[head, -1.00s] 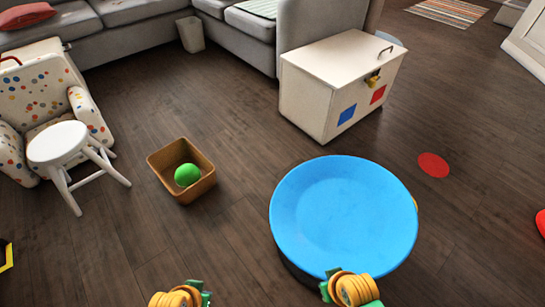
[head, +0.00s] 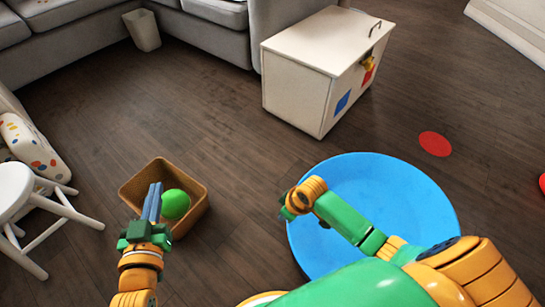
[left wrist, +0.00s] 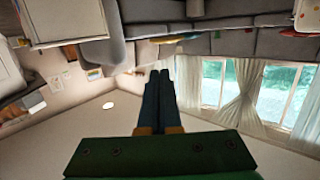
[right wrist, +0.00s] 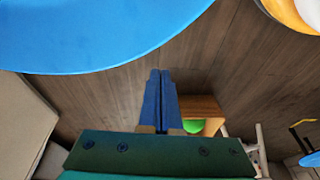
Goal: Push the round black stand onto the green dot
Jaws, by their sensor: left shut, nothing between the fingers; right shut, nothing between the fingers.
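A wide round blue top (head: 395,180) stands low over the floor at the right of the head view. It also fills the upper left of the right wrist view (right wrist: 80,30). Any black stand beneath it is not clearly visible. No green dot shows on the floor. My right gripper (head: 287,211) is at the left rim of the blue top, with its arm across it; I cannot tell whether they touch. Its fingers are shut and empty in the right wrist view (right wrist: 160,80). My left gripper (head: 154,190) is shut and empty in front of the wooden box.
The wooden box (head: 130,192) holds a green ball (head: 176,204). A white stool (head: 14,188) stands at left. A white chest (head: 290,90) stands behind the blue top. A red dot (head: 435,144) lies on the floor at right. Open floor (head: 235,130) lies between box and chest.

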